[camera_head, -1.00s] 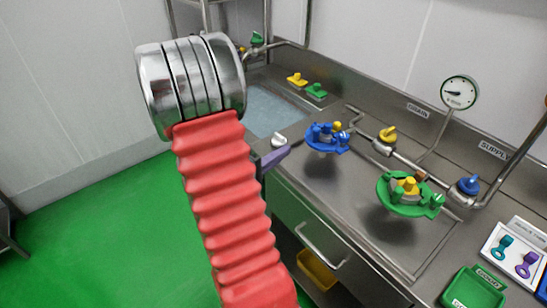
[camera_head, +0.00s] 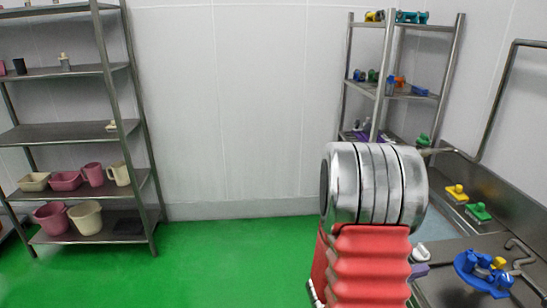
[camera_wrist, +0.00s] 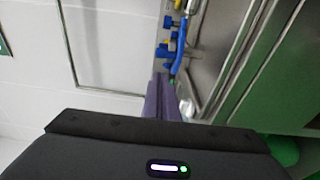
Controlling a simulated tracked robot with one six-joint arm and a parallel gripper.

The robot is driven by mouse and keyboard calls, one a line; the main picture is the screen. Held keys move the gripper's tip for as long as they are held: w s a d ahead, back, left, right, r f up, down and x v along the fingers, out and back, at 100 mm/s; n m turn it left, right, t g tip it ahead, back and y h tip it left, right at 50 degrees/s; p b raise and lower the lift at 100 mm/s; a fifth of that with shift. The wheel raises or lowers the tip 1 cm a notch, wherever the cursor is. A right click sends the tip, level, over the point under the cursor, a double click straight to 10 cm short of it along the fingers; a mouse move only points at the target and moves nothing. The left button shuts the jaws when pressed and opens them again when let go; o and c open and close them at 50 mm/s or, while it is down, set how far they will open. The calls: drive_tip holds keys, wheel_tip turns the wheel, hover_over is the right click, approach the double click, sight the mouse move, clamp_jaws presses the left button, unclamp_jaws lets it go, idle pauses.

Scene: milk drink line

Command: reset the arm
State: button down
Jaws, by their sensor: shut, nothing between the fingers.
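My arm, red bellows with a steel joint on top, stands upright at the right of the head view. In the wrist view my gripper's purple fingers (camera_wrist: 161,84) lie together, shut and empty. Blue fittings (camera_wrist: 173,52) on the steel counter lie beyond the fingertips.
A steel counter (camera_head: 450,255) at the right bears a blue fitting (camera_head: 484,273) and yellow (camera_head: 457,193) and green (camera_head: 478,211) pieces. A rack (camera_head: 387,97) stands behind it. A shelf (camera_head: 70,131) with tubs stands left. The green floor (camera_head: 220,262) between is clear.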

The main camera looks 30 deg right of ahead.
approach(471, 264)
drive_tip(key=shift+s+d+r+m+g, duration=0.1)
drive_tip(key=shift+d+m+g, duration=0.1)
drive_tip(key=shift+d, duration=0.7)
drive_tip(key=shift+s+d+m+g, duration=0.1)
drive_tip(key=shift+s+d+g, duration=0.1)
drive_tip(key=shift+d, duration=0.65)
drive_tip(key=shift+w+a, duration=0.1)
drive_tip(key=shift+w+d+v, duration=0.25)
drive_tip(key=shift+w+v, duration=0.5)
drive_tip(key=shift+v, duration=4.55)
drive_tip(key=shift+y, duration=0.3)
drive_tip(key=shift+s+a+r+x, duration=0.1)
drive_tip(key=shift+s+x, duration=0.2)
drive_tip(key=shift+x, duration=1.95)
drive_tip(key=shift+s+a+r+x, duration=0.15)
drive_tip(key=shift+s+x, duration=0.15)
drive_tip(key=shift+x, duration=2)
drive_tip(key=shift+s+a+r+x, duration=0.1)
drive_tip(key=shift+s+x, duration=0.2)
drive_tip(key=shift+x, duration=1.95)
drive_tip(key=shift+w, duration=0.1)
